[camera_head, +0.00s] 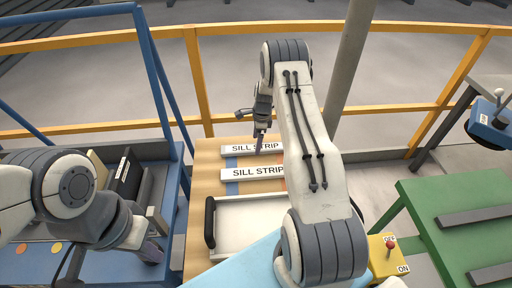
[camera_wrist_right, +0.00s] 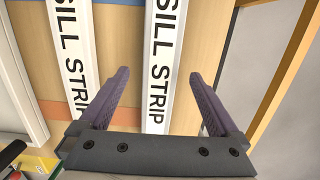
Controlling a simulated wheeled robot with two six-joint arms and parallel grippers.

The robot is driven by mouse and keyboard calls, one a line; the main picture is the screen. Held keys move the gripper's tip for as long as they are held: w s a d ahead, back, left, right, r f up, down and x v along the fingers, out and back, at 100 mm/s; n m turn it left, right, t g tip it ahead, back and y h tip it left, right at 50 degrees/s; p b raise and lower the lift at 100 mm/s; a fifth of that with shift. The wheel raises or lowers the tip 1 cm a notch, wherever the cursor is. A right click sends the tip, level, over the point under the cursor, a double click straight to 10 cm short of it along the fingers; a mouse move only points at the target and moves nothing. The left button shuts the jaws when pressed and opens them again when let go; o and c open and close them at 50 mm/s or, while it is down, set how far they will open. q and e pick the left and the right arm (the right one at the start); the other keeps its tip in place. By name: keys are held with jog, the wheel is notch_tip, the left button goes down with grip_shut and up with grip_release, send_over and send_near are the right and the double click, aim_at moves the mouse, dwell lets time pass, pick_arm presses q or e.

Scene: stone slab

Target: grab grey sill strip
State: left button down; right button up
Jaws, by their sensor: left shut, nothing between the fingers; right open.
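Two pale grey strips lettered SILL STRIP lie parallel on a wooden board: a far strip (camera_head: 240,150) and a near strip (camera_head: 240,175). My right gripper (camera_head: 259,143) is open and points down over the far strip. In the right wrist view, the far strip (camera_wrist_right: 158,70) runs between the open fingers (camera_wrist_right: 165,105), closer to the left finger. The near strip (camera_wrist_right: 75,50) lies outside the left finger. My right arm hides the right ends of both strips in the head view. My left gripper (camera_head: 152,250) is shut and empty, low at the left.
A white tray (camera_head: 245,222) with a black handle lies in front of the strips. A blue-framed cart (camera_head: 170,195) stands at left, a green table (camera_head: 450,195) at right. A yellow ON/OFF switch box (camera_head: 384,262) is near my right arm. A yellow railing (camera_head: 390,108) runs behind.

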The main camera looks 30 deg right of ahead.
jog(key=shift+w+a+f, duration=0.1)
jog(key=shift+f, duration=1.1)
grip_shut()
jog(key=shift+r, duration=0.15)
